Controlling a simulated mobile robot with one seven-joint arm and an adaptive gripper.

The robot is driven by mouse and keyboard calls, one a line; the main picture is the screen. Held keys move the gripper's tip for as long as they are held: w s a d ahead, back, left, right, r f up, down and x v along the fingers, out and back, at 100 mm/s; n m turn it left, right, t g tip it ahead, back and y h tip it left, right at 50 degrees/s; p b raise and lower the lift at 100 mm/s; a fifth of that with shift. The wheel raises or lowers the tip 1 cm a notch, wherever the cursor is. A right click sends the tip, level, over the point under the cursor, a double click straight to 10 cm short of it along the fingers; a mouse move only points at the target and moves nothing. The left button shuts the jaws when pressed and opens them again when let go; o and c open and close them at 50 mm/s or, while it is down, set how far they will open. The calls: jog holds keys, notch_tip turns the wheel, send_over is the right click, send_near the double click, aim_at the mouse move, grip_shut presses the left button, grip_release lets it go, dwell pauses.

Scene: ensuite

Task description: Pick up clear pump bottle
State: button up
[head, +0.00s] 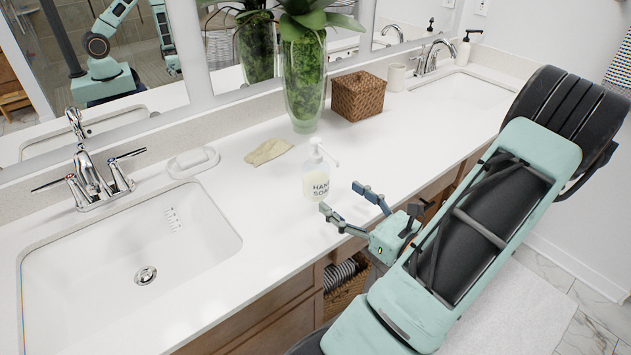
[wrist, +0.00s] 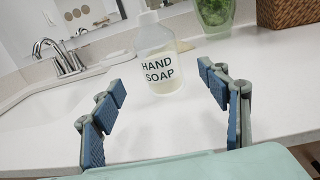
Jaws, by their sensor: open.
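The clear pump bottle (head: 316,180) stands upright on the white counter, with "HAND SOAP" lettering and a white pump top. In the wrist view the bottle (wrist: 158,62) is ahead of the fingers and between them in the picture, its top cut off by the frame edge. My gripper (head: 340,202) is open and empty at the counter's front edge, its fingers pointing toward the bottle. The fingers (wrist: 165,98) show on both sides in the wrist view, and I see no contact with the bottle.
A beige cloth (head: 268,151), a soap dish (head: 193,162), a green glass vase (head: 304,85) and a wicker basket (head: 358,97) are behind the bottle. A sink (head: 130,250) is at left, with a chrome faucet (head: 90,175). Counter right of the bottle is clear.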

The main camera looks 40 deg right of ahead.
aim_at(316, 178)
jog(key=w, duration=0.9)
jog(key=shift+w+d+r, duration=0.1)
jog(key=shift+w+d, duration=0.15)
jog(key=shift+w, duration=0.1)
jog(key=c, duration=1.6)
jog(key=shift+r, duration=0.1)
